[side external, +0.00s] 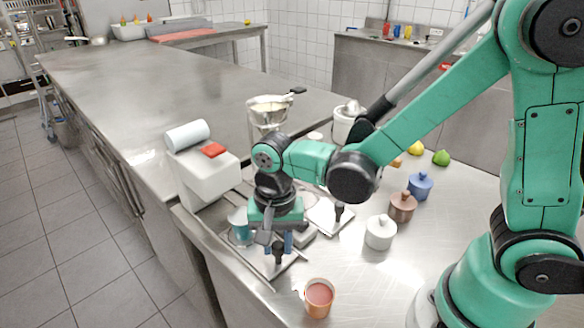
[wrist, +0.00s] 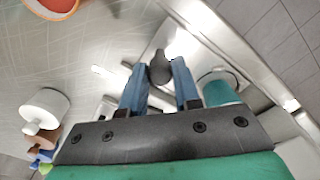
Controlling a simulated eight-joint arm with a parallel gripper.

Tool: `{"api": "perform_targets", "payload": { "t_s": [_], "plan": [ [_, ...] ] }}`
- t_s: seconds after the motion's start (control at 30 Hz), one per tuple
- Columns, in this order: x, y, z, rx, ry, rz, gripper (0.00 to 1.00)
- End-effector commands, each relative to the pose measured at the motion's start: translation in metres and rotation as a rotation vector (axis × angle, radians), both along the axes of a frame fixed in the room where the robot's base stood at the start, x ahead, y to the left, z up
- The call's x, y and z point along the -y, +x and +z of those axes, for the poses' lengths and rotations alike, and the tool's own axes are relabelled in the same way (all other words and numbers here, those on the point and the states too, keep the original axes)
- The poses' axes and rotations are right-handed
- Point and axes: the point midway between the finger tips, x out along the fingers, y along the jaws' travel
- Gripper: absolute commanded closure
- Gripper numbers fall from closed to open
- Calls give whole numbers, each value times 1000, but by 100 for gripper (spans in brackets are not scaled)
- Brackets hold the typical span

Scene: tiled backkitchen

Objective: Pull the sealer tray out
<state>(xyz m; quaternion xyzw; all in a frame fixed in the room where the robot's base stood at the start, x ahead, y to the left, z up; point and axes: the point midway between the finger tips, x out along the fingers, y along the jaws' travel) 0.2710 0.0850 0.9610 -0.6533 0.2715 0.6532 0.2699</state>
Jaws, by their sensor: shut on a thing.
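The white sealer (side external: 205,178) stands at the left edge of the steel counter, with a pale roll and a red part on top. Its flat metal tray (side external: 256,262) lies low at the front, partly hidden by my arm. My gripper (side external: 276,243) is over the tray, pointing down, with its blue fingers shut on the black knob handle (side external: 279,256). In the wrist view the knob (wrist: 160,66) sits between the two fingertips. A second flat metal plate with a black knob (side external: 339,211) lies to the right.
A teal cup (side external: 239,227) stands close beside my gripper, and shows in the wrist view (wrist: 219,85). An orange cup (side external: 318,298) stands near the front edge. A white lidded pot (side external: 380,232) and brown (side external: 402,207) and blue (side external: 420,186) pots stand to the right.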

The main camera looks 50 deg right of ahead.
Motion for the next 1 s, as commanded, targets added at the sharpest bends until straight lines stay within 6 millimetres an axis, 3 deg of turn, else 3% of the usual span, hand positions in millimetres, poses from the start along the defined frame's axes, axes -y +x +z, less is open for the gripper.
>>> {"api": "perform_targets", "payload": {
  "t_s": [0.13, 0.47, 0.5, 0.57, 0.6, 1.0],
  "plan": [
    [-1, -18, 0, 1, 4, 2, 100],
    [-1, -22, -1, -6, 4, 2, 100],
    [-1, -22, -1, -6, 4, 2, 62],
    [0, -22, -1, -6, 4, 2, 45],
    [0, -22, -1, -5, 4, 2, 41],
    [0, -20, 6, -1, 2, 1, 41]
  ]
}}
